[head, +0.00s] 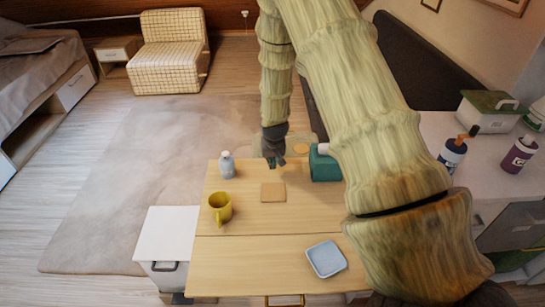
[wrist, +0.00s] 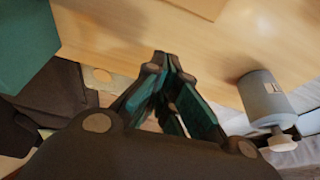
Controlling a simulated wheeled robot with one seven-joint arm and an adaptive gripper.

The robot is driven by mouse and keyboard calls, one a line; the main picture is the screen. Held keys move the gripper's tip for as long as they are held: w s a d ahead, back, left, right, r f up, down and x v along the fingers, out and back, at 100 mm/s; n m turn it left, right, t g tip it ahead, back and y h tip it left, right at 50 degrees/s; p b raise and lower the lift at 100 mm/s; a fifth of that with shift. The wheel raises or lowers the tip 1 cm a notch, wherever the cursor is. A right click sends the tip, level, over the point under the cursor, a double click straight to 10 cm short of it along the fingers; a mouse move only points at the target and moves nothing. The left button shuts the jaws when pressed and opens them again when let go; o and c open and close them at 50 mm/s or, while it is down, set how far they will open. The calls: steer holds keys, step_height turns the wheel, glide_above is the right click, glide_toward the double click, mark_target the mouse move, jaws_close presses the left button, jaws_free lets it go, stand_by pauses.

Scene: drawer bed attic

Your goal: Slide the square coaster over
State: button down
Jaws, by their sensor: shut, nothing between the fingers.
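The square coaster (head: 273,192) is a thin tan square lying flat on the wooden table (head: 230,255), near the middle of its far half. In the wrist view a part of a flat tan piece, which looks like the coaster (wrist: 197,6), shows at the top edge. My gripper (head: 275,163) is beyond the coaster, by the table's far edge, apart from it. Its fingers are together and empty, and they show in the wrist view (wrist: 170,62). How high the fingertips are above the table is hard to tell.
A grey bottle (head: 227,165) stands left of my gripper, and a teal box-like object (head: 323,165) stands close on the right. A yellow mug (head: 220,207) is left of the coaster. A blue dish (head: 326,259) is nearer. The tabletop just in front of the coaster is clear.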

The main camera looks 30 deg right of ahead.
mark_target(275, 190)
steer(key=x, duration=0.4)
steer(key=shift+d+f, duration=0.1)
steer(key=shift+f, duration=0.15)
steer(key=shift+s+a+p, duration=0.35)
steer(key=shift+s+a, duration=0.15)
steer(key=shift+s, duration=0.35)
steer(key=shift+s+a+p, duration=0.35)
steer(key=shift+s+a, duration=0.1)
steer(key=shift+s, duration=0.4)
steer(key=s+a, duration=0.1)
steer(key=s, duration=0.2)
steer(key=s+a+p, duration=0.1)
steer(key=s+a, duration=0.1)
steer(key=s, duration=0.1)
steer(key=s+a, duration=0.2)
steer(key=s, duration=0.1)
steer(key=shift+s+a, duration=0.1)
steer(key=shift+s, duration=0.3)
steer(key=w, duration=0.1)
steer(key=w+d, duration=0.1)
steer(key=w+d+p, duration=0.1)
steer(key=shift+w, duration=0.35)
steer(key=b+v, duration=0.1)
steer(key=v, duration=0.9)
